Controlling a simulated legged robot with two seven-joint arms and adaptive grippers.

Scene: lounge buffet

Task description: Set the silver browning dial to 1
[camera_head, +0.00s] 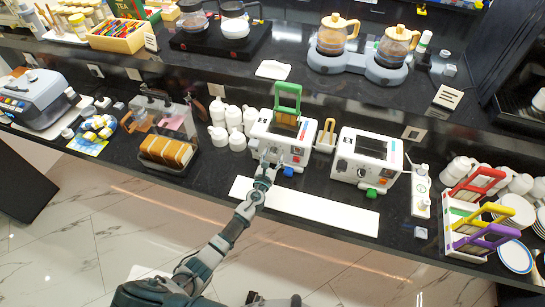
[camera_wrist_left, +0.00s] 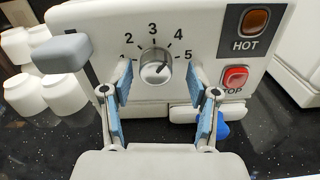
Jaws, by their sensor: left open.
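The silver browning dial (camera_wrist_left: 154,67) is on the front of the left white toaster (camera_head: 297,143). Numbers 1 to 5 run in an arc around it, and its dark pointer line appears to lean right, towards the 5 side. My left gripper (camera_wrist_left: 161,82) is open in front of the dial, with one blue-padded finger on each side. I cannot tell whether the fingers touch it. In the head view my left gripper (camera_head: 266,168) is at the toaster's front and hides the dial. My right gripper is not in view.
Left of the dial is a grey lever (camera_wrist_left: 62,54); right are an amber HOT light (camera_wrist_left: 254,22) and red STOP button (camera_wrist_left: 235,77). A blue knob (camera_wrist_left: 222,130) sits below. A second toaster (camera_head: 367,158) stands right, white cups (camera_head: 232,118) left.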

